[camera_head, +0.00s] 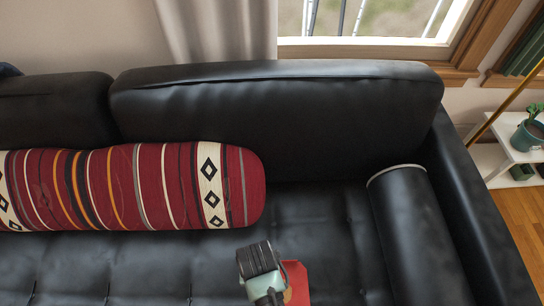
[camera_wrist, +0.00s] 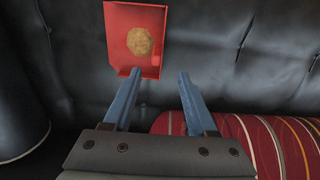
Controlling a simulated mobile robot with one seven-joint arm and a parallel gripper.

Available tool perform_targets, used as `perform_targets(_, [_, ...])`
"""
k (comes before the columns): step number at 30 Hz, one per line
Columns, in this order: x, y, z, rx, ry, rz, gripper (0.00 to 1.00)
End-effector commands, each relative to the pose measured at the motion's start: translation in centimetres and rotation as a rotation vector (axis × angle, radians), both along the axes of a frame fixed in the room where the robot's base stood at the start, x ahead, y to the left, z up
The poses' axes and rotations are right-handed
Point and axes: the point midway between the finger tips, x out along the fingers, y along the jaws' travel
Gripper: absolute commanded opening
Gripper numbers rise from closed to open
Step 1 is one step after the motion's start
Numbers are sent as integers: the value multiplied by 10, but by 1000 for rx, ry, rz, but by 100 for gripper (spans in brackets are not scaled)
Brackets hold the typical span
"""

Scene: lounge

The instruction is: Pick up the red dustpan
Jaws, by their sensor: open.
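The red dustpan (camera_wrist: 120,42) lies on the black sofa seat in the wrist view, with a round tan piece (camera_wrist: 139,41) on it. In the head view the dustpan (camera_head: 297,283) shows only in part, at the bottom edge beside my gripper, which hides some of it. My gripper (camera_wrist: 158,76) is open and empty in the wrist view. Its two blue fingers point toward the dustpan's near edge, the left one close to it and the right one off to its right. I cannot tell whether a finger touches it. My gripper (camera_head: 264,278) also shows in the head view.
A striped red bolster (camera_head: 130,188) lies along the sofa (camera_head: 330,215) on the left. A black cylindrical cushion (camera_head: 415,235) lies by the right armrest (camera_head: 480,220). A white shelf (camera_head: 500,150) with a potted plant (camera_head: 528,135) stands beyond. The seat between the bolster and cushion is otherwise clear.

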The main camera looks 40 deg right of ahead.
Motion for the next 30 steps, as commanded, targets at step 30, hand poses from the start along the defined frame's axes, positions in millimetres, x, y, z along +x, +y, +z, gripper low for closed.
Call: perform_targets(30, [-1, -6, -100, -2, -5, 2, 57])
